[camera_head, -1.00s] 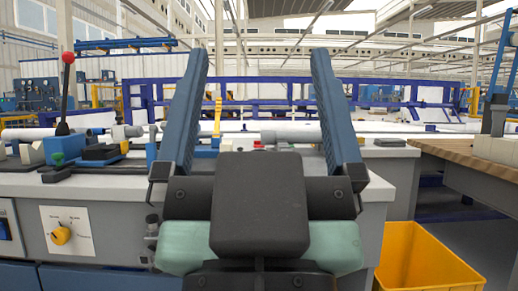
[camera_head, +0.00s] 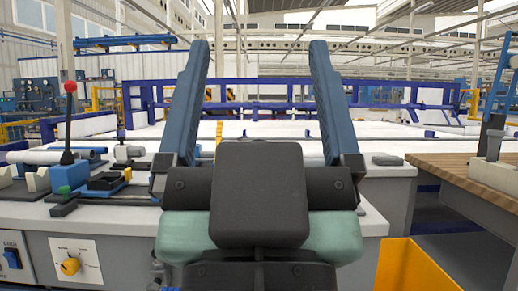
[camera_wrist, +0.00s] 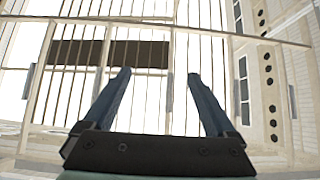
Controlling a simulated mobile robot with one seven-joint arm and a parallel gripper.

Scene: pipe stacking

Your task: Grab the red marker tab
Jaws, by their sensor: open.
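My gripper (camera_head: 258,48) is open and empty, with its two blue fingers pointing up in the head view. Its dark body covers the middle of the workbench (camera_head: 374,190). In the wrist view my gripper (camera_wrist: 160,76) also stands open, with only the ceiling and windows beyond it. I cannot make out the red marker tab in either current view. The part of the bench where a small red thing showed earlier is now behind my gripper.
A lever with a red ball knob (camera_head: 70,87) stands on the left of the bench, beside a green knob (camera_head: 64,190) and grey pipes. A yellow bin (camera_head: 420,267) is at lower right, near a wooden-topped table (camera_head: 450,168). Blue railings (camera_head: 395,95) stand behind.

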